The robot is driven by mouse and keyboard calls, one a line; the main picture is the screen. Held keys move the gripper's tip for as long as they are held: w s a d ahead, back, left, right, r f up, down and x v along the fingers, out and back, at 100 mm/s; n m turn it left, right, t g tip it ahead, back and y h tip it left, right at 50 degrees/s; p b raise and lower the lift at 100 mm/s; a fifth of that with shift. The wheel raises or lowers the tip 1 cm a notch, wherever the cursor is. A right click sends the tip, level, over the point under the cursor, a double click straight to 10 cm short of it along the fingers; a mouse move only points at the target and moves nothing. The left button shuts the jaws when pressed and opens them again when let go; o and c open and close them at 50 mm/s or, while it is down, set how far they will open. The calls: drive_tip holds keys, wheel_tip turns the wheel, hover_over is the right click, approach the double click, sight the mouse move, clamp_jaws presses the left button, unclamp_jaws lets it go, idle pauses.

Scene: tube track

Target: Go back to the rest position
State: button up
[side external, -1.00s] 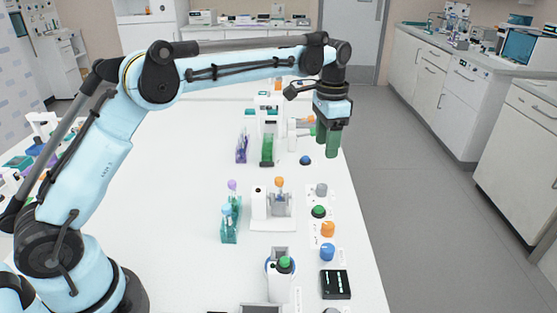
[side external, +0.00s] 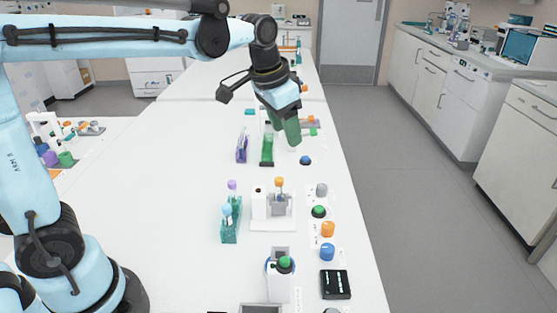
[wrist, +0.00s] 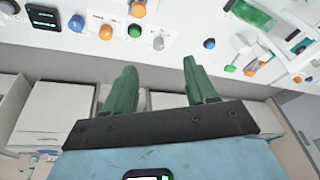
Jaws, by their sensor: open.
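My gripper (side external: 287,130) is in the air over the far part of the white table in the side view, tilted, with its green fingers pointing down. In the wrist view the two green fingers of my gripper (wrist: 157,80) are spread apart with nothing between them. In the side view the gripper partly covers the equipment at the far end of the table. No object is held.
A teal rack (side external: 230,232) with capped tubes, a white station (side external: 262,207) with an orange-capped tube, and a row of coloured knobs (side external: 328,229) stand on the table. Green (side external: 267,152) and purple (side external: 242,150) racks stand close to the gripper. The table's left side is clear.

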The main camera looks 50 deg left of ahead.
drive_tip(key=s+a+f+n+t, duration=0.1)
drive_tip(key=s+f+n+t, duration=0.2)
drive_tip(key=s, duration=1)
wheel_tip(320, 180, down, 3)
drive_tip(key=shift+s+a+f+t, duration=0.1)
drive_tip(key=shift+s+a+t, duration=0.05)
drive_tip(key=shift+a+t, duration=0.2)
